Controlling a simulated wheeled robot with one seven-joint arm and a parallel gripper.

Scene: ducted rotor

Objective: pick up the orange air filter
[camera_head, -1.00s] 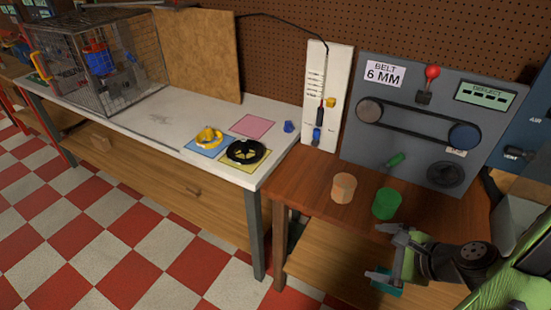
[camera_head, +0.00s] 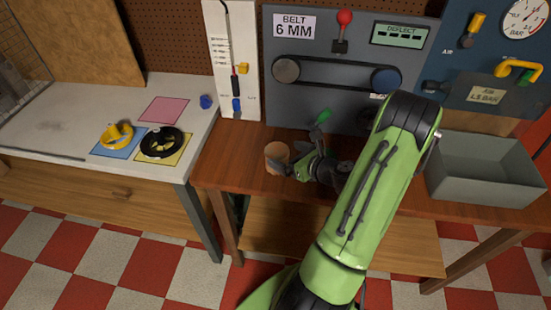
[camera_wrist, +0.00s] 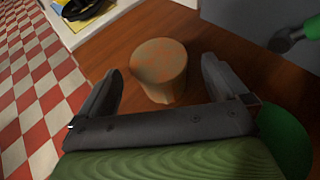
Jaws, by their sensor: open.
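The orange air filter, a short tan-orange cylinder (camera_head: 277,153), stands upright on the brown wooden table, left of my arm. In the wrist view it (camera_wrist: 158,72) is ahead of my gripper (camera_wrist: 161,80), roughly centred between the two dark fingers. My gripper (camera_head: 288,168) is open and empty, close to the filter on its near right side in the head view. Whether a finger touches it cannot be told. The arm hides part of the table behind it.
A green cylinder (camera_wrist: 284,138) is close at the right of my gripper in the wrist view. A grey bin (camera_head: 437,187) stands at the table's right. The belt panel (camera_head: 345,25) rises behind. A black rotor (camera_head: 160,143) and yellow ring (camera_head: 117,135) lie on the left bench.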

